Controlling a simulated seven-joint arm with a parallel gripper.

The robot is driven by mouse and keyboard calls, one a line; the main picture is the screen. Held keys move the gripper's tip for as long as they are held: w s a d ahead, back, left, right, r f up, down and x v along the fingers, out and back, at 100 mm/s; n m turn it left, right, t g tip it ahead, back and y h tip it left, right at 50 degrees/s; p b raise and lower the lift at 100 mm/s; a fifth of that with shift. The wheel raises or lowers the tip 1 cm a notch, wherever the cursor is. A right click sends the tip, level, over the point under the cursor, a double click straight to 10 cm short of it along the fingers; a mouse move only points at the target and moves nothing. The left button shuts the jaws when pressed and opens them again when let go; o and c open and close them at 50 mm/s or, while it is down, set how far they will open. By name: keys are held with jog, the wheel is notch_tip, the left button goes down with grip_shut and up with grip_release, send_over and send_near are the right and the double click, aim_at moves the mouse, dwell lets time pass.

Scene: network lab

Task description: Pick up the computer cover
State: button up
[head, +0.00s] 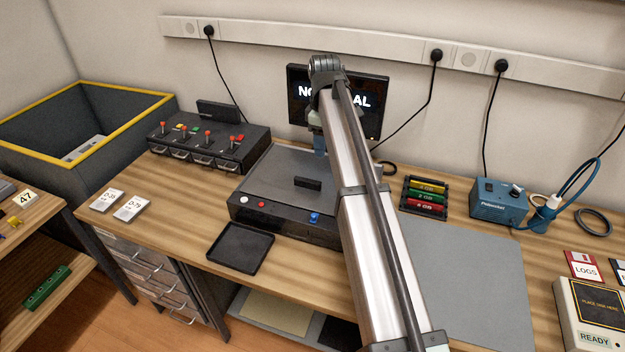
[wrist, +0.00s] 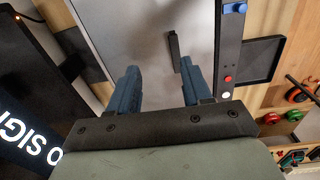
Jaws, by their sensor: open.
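The computer is a low dark box with a grey top cover (head: 270,170) and a black handle (head: 308,183) in its middle. In the wrist view the cover (wrist: 140,30) lies beyond my fingers, and the handle (wrist: 173,48) shows just past the right finger's tip. My gripper (wrist: 157,78) has two blue fingers set wide apart with nothing between them. In the head view my gripper (head: 320,146) is over the back right part of the computer, mostly hidden by my arm, which also covers the computer's right side.
A monitor (head: 371,104) stands behind the computer. A switch box (head: 210,146) is at left, and a black tray (head: 240,250) lies in front. A rack of coloured modules (head: 425,196) and a blue soldering station (head: 498,202) stand at right. The grey mat (head: 465,275) is clear.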

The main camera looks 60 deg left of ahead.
jog(key=s, duration=0.4)
send_over(309, 180)
jog(key=f, duration=0.5)
jog(key=d+f, duration=0.1)
jog(key=f, duration=0.1)
jog(key=shift+f, duration=0.25)
jog(key=shift+a+f, duration=0.25)
jog(key=shift+f, duration=1.2)
jog(key=shift+a+f, duration=0.2)
jog(key=shift+f, duration=1.2)
jog(key=shift+c, duration=0.4)
grip_shut()
